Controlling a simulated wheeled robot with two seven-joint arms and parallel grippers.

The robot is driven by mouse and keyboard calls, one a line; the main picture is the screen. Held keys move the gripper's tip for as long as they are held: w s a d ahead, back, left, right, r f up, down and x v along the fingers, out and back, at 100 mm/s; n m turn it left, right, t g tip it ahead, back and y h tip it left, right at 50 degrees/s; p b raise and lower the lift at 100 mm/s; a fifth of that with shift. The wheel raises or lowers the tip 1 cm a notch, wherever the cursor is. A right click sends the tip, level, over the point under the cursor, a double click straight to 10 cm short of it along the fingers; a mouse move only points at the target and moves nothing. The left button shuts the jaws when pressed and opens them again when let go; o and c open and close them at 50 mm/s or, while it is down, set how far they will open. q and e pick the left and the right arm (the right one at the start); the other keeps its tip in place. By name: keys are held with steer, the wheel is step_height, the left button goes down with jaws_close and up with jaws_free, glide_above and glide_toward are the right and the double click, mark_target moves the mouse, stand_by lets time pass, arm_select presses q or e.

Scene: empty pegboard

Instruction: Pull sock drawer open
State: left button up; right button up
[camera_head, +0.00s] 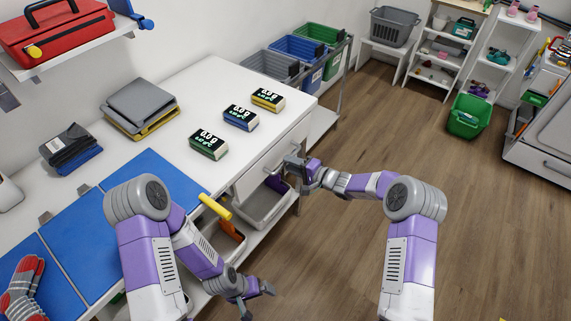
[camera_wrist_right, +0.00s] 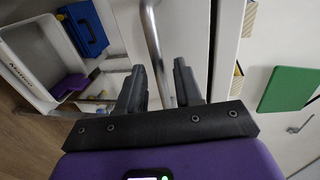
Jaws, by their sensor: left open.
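A white drawer front (camera_head: 262,165) is set under the right end of the white worktable and looks shut. Its metal bar handle (camera_wrist_right: 153,40) shows in the right wrist view, running between my right gripper's fingers. No label shows what the drawer holds. My right gripper (camera_wrist_right: 160,78) is open, with a finger on each side of the bar and gaps visible. In the head view my right gripper (camera_head: 296,167) is at the drawer front and hides part of the handle. My left gripper (camera_head: 262,290) is open and empty, low in front of the table.
A white bin (camera_head: 262,208) with a purple item stands on the shelf below the drawer. A yellow-handled tool (camera_head: 215,207) is at the table's front edge. Three scales (camera_head: 239,117) sit on the tabletop. The wooden floor (camera_head: 335,225) in front is clear.

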steer(key=shift+x, duration=1.45)
jaws_close()
